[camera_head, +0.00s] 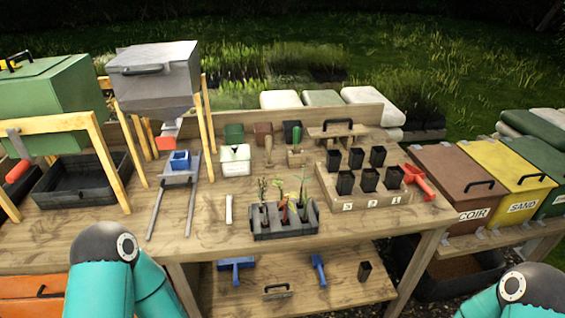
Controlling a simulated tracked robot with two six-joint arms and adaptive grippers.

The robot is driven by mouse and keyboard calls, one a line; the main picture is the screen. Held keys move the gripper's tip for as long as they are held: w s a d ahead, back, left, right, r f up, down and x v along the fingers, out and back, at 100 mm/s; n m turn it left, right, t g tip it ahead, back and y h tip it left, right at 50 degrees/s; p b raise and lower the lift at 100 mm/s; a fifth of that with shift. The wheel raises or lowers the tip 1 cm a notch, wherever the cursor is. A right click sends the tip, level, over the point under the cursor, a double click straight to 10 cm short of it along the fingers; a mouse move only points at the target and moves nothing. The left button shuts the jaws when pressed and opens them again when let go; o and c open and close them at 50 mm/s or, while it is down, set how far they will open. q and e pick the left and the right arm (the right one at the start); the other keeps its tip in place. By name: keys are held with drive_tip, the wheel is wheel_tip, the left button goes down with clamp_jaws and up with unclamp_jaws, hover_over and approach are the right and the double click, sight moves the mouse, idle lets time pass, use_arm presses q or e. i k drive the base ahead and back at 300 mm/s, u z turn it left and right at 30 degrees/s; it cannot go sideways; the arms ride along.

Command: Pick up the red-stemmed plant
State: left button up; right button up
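A dark grey tray (290,232) with a few small plants stands near the front edge of the wooden bench. A plant with a reddish-orange stem (284,212) appears to be the middle one, upright in the tray. A plant with a darker stem (264,206) stands to its left, and a greener plant (303,200) stands to its right. The plants' lower ends are hidden in the tray. My teal arms show at the lower left and lower right edges, well apart from the tray. Neither gripper shows.
Several black pots (345,183) sit in a wooden rack (372,202) right of the tray. A red scoop (418,180) lies beside it. Labelled bins (467,186) are at right. The bench front left of the tray is mostly clear.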

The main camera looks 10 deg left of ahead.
sight(285, 221)
drive_tip(key=z, duration=1.6)
drive_tip(key=i, duration=0.1)
drive_tip(key=u, duration=2.5)
drive_tip(key=i, duration=0.2)
drive_tip(key=u, duration=1.4)
drive_tip(key=k, duration=1.2)
drive_tip(key=z, duration=1.35)
drive_tip(key=i, duration=1.3)
drive_tip(key=z, duration=0.05)
